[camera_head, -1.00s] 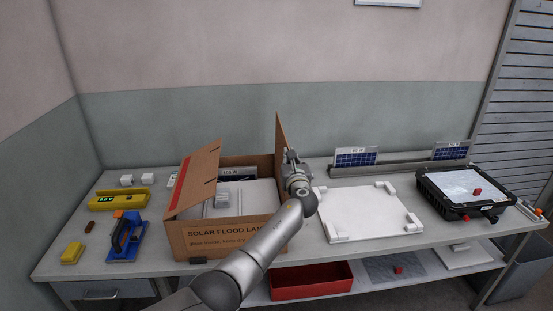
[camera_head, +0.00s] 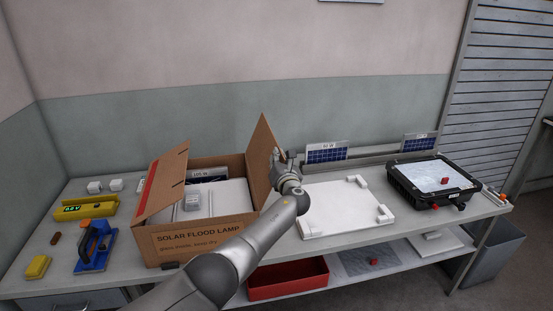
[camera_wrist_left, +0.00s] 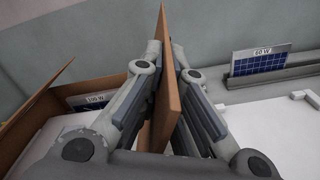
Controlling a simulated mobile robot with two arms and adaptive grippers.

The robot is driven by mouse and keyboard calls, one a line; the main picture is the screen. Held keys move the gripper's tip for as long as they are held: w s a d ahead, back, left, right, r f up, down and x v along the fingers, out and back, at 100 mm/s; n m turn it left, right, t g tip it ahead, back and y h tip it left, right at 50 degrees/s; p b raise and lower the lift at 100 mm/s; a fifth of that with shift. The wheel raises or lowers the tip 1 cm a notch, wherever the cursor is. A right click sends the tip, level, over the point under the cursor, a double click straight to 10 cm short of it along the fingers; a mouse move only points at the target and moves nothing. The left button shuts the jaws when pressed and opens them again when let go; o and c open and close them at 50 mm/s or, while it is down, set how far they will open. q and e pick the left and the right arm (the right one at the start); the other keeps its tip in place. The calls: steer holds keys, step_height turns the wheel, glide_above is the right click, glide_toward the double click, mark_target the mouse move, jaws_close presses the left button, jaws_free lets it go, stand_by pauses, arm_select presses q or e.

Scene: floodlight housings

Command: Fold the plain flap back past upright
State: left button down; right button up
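The open cardboard box (camera_head: 196,243), printed SOLAR FLOOD LAMP, stands on the bench. Its plain brown flap (camera_head: 261,150) is on the right side and stands up, leaning a little outward to the right. The opposite flap (camera_head: 161,185) has a red stripe and slants up at the left. My left gripper (camera_head: 284,160) is at the plain flap's right part. In the left wrist view the flap (camera_wrist_left: 163,95) stands between the fingers, which close in on both its faces near the tips. My right gripper is not in view.
Inside the box are a white panel and a 100 W solar card (camera_head: 207,175). To the right lie a white board (camera_head: 335,207) with corner blocks and a black case (camera_head: 436,180). A blue tool (camera_head: 97,247) and yellow items are at the left.

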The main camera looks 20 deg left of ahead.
arm_select(q)
steer(key=shift+f, duration=0.15)
steer(key=c, duration=1.7)
jaws_free()
steer(key=shift+o, duration=0.2)
steer(key=shift+s, duration=0.1)
steer(key=v, duration=1.2)
